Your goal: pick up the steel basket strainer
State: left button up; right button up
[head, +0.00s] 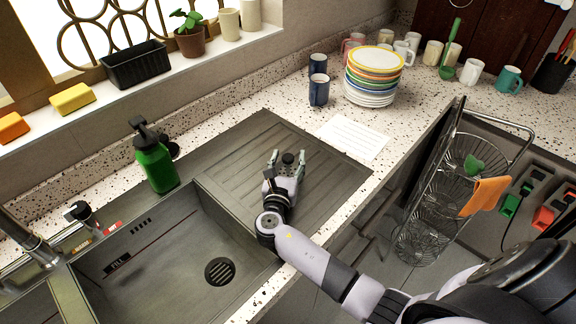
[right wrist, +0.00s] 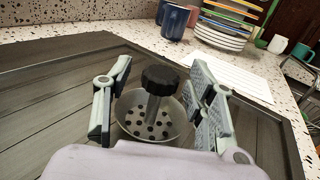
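The steel basket strainer (right wrist: 153,128), a perforated metal cup with a central post and a black knob, stands upright on the ribbed drainboard. In the head view its dark knob (head: 288,158) shows between the fingers of my right gripper (head: 287,164). In the right wrist view my right gripper (right wrist: 160,105) is open, with one finger on each side of the strainer. A gap shows at the right finger; the left finger is close to the rim, and I cannot tell if it touches. The strainer's near lower part is hidden by the gripper's body. My left gripper is not in view.
The sink basin (head: 150,262) with a round drain lies left of my right arm. A green soap bottle (head: 155,165) stands behind it. A white sheet (head: 354,137), a plate stack (head: 372,80) and blue cups (head: 319,90) are beyond the drainboard. A wire rack (head: 432,215) stands at right.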

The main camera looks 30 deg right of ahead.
grip_shut()
dwell(0.4)
